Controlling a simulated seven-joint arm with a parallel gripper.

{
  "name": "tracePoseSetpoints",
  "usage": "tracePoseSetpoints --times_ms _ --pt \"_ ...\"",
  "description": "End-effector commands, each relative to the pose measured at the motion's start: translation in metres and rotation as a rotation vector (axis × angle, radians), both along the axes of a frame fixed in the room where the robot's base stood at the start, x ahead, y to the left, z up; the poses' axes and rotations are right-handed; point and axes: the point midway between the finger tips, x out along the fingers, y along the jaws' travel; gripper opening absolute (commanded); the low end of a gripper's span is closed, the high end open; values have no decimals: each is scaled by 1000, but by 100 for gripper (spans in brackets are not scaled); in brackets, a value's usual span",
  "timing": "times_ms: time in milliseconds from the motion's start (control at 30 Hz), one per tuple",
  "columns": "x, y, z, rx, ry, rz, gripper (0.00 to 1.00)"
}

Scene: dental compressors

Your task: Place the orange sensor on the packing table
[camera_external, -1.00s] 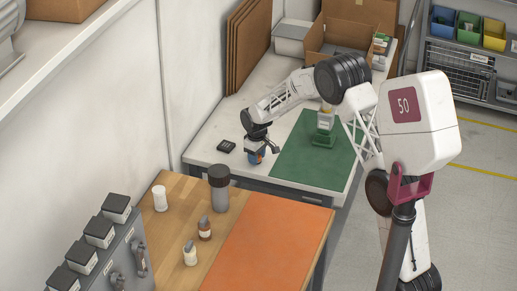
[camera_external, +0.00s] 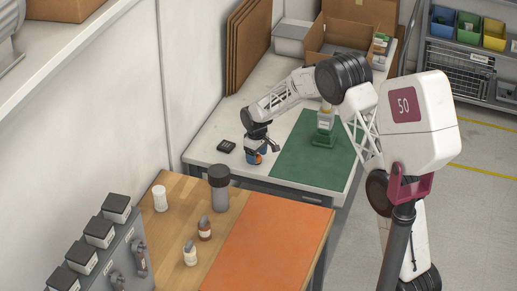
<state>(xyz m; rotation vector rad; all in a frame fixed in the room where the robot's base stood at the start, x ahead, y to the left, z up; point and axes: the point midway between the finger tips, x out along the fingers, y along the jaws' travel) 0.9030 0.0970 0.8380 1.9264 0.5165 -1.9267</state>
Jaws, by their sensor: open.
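A small item with blue, white and orange parts (camera_external: 255,157) stands on the white packing table (camera_external: 208,148), near its front left edge. My gripper (camera_external: 263,148) is open, pointing down right at the top of this item; the gripper partly hides it, and I cannot tell whether they touch. Which of the two is the orange sensor is hard to tell at this size.
A green mat (camera_external: 300,170) carries a green-based device (camera_external: 324,130). A dark small box (camera_external: 226,146) lies left of my gripper. An open carton (camera_external: 340,45) stands at the back. The bench holds a grey bottle (camera_external: 219,190), white containers and an orange mat (camera_external: 265,250).

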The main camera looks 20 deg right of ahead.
Motion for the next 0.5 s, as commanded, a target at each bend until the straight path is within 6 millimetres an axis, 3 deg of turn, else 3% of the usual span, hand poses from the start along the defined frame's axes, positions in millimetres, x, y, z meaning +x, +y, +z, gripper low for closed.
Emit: tracePoseSetpoints --times_ms 500 --pt "1 0 75 1 -3 0 66"
